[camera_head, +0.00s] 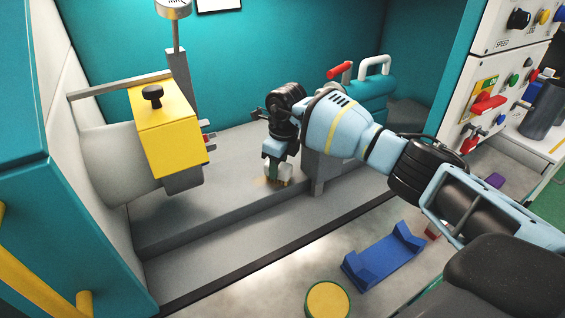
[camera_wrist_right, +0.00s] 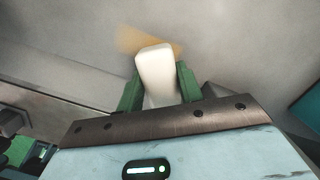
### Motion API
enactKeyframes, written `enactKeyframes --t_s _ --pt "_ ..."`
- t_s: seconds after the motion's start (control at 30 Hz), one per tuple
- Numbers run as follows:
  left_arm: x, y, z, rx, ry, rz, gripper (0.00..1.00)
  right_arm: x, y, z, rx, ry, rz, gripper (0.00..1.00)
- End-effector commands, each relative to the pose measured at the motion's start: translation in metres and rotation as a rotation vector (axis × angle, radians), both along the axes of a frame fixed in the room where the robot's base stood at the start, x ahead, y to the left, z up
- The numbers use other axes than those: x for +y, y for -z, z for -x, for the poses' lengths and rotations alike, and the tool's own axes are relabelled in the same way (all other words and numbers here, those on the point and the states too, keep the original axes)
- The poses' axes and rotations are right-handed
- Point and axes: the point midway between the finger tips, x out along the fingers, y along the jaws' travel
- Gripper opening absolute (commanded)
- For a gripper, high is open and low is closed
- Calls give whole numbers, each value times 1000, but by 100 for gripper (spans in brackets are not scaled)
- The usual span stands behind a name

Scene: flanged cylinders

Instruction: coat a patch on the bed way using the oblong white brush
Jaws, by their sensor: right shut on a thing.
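My right gripper (camera_head: 277,168) reaches down over the grey bed way (camera_head: 220,178) and is shut on the oblong white brush (camera_wrist_right: 157,72). In the right wrist view the brush stands between the green fingers of the gripper (camera_wrist_right: 158,88). A faint orange-tan patch (camera_wrist_right: 148,40) shows on the bed way beside the far end of the brush. I cannot tell for sure whether the brush touches the surface. My left gripper is not in view.
A yellow guard box (camera_head: 170,130) stands left of the gripper. The teal tailstock (camera_head: 372,92) with a red lever is behind my right arm. A blue cradle (camera_head: 385,260) and a yellow-topped round container (camera_head: 328,299) are in front. A control panel (camera_head: 500,85) is at right.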

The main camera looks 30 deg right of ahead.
Motion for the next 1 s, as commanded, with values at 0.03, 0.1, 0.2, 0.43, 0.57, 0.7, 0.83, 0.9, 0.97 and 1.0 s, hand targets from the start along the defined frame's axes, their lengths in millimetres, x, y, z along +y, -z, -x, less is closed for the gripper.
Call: enactKeyframes --t_s 0.03,0.1,0.2,0.43,0.57,0.7,0.83,0.9,0.97,1.0 --pt "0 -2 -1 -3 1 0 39 6 -2 0 -1 -5 -1 18" --pt "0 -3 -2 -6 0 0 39 12 -2 0 -1 -6 -2 18" --pt "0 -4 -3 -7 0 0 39 17 -2 1 0 -5 -3 18" --pt "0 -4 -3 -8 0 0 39 20 -1 1 0 -7 -4 18" --pt "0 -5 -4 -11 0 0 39 26 -1 1 0 -10 -5 18" --pt "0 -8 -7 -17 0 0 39 37 -1 1 0 -10 -5 18" --pt "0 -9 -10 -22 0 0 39 47 0 2 0 -11 -5 18" --pt "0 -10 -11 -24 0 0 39 52 0 2 -1 -10 -5 18" --pt "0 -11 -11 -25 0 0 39 56 0 2 -1 -9 -6 18" --pt "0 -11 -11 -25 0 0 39 58 0 2 -1 -9 -6 18"
